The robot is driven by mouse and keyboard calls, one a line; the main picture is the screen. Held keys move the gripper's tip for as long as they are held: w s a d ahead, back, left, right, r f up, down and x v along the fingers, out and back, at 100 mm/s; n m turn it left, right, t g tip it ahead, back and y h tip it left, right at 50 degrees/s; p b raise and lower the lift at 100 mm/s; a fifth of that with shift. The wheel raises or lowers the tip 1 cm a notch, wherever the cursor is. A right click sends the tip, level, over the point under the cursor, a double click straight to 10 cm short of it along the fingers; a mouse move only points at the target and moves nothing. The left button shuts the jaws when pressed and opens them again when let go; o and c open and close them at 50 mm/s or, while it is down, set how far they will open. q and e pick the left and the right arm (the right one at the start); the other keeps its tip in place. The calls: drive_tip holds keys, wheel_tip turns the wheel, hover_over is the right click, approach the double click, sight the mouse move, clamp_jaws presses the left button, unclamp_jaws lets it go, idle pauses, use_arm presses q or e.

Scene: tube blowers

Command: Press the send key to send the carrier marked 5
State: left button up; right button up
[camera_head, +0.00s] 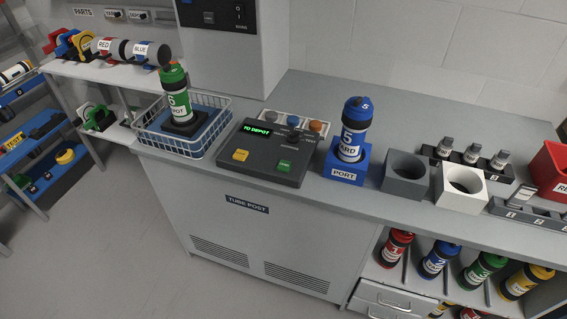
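A blue carrier (352,130) marked 5 stands upright in the blue holder (345,162) labelled PORT. Neither of my grippers is in view.
A dark grey holder (405,173) and a white holder (460,187) stand empty right of the port. Several small coloured knobs sit behind the panel. A red bin (551,168) is at the far right.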

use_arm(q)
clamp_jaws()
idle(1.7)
